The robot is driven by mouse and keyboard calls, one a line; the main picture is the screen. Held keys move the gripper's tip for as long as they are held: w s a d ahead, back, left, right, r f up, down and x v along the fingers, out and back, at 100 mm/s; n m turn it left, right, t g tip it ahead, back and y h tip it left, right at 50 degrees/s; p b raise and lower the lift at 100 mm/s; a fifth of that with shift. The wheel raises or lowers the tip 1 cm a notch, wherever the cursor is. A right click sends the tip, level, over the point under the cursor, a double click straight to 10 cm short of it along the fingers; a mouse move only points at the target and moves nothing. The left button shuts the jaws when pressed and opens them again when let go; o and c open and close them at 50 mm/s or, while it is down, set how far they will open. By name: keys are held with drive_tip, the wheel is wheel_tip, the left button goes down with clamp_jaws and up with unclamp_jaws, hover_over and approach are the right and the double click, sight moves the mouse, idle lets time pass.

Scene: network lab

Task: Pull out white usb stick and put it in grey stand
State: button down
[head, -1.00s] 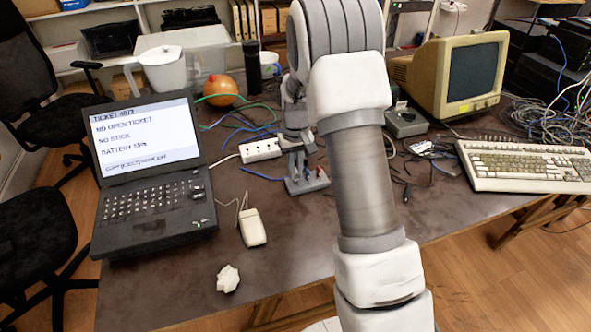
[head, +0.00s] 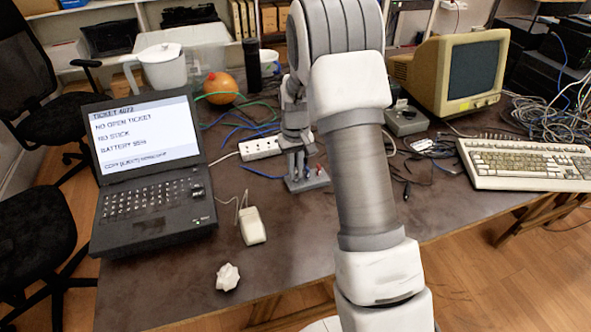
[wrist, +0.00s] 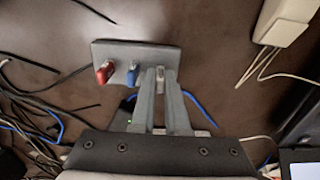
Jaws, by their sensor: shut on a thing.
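The grey stand (head: 308,183) lies on the table, partly behind my arm. In the wrist view the stand (wrist: 115,50) holds a red stick (wrist: 105,72) and a blue stick (wrist: 132,74) side by side. My gripper (wrist: 160,74) is over the stand's end, beside the blue stick; it also shows in the head view (head: 298,168). It is shut on the white USB stick (wrist: 160,71), of which only a small pale part shows between the fingertips. Whether the stick sits in a slot is hidden. The laptop (head: 150,170) stands open; its screen reads "NO STICK".
A white power strip (head: 260,148) lies just left of my gripper. A pale mouse (head: 252,226) and crumpled paper (head: 228,277) lie at the front. Loose cables, a keyboard (head: 525,166) and an old monitor (head: 460,75) are to the right.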

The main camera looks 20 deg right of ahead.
drive_tip(key=shift+f, duration=0.25)
idle(0.3)
drive_tip(key=c, duration=0.8)
unclamp_jaws()
drive_tip(key=shift+c, duration=0.2)
wheel_tip(320, 180, up, 17)
drive_tip(key=p, duration=0.3)
drive_tip(key=shift+r, duration=0.2)
